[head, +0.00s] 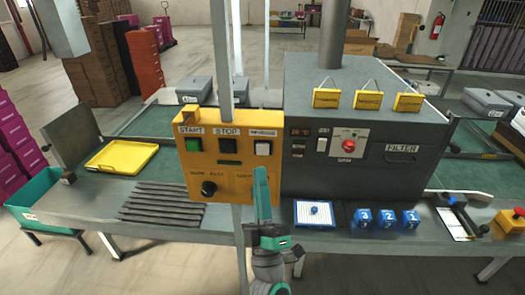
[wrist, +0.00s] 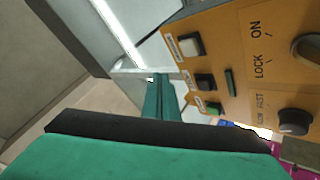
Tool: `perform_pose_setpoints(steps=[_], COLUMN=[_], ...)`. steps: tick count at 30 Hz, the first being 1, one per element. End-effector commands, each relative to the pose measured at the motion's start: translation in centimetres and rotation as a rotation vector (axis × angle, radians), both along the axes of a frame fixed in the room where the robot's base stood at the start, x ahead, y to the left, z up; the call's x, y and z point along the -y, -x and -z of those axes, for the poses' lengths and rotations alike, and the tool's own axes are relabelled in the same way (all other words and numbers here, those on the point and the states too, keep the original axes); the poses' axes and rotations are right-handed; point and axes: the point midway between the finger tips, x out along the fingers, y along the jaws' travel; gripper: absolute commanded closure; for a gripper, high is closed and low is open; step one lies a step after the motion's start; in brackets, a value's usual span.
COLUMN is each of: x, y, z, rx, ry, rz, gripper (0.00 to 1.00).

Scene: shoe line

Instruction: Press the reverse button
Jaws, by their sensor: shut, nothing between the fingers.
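The yellow control box (head: 222,180) stands upright on a post at the middle of the line. Its top row has a green START button (head: 194,145), a black STOP button (head: 228,146) and a white button (head: 263,148) under a label that seems to read REVERSE. The white button shows in the wrist view (wrist: 190,46), above the black button (wrist: 206,81) and the green button (wrist: 214,108). My gripper (head: 260,170) is shut and empty, its teal tip just below the white button in the head view. In the wrist view the fingers (wrist: 157,84) lie left of the panel, seemingly apart from it.
A black knob (head: 209,188) sits low on the box; part of the lower right is hidden behind my gripper. A grey machine (head: 345,100) with a red knob (head: 348,145) stands right. A yellow tray (head: 122,157) and dark strips (head: 160,203) lie left.

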Motion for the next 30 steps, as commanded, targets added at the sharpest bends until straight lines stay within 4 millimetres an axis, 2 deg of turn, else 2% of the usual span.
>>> perform_pose_setpoints(steps=[6,12,18,30], x=[0.1,0.1,0.2,0.2], y=[-2.8,-4.7,-5.5,-5.6], z=[-0.1,0.0,0.0,0.0], rx=[0.001,0.001,0.000,0.000], ry=[-0.002,-0.001,-0.001,-0.001], rz=[-0.001,0.000,-0.001,-0.001], gripper=[1.00,1.00,1.00,1.00])
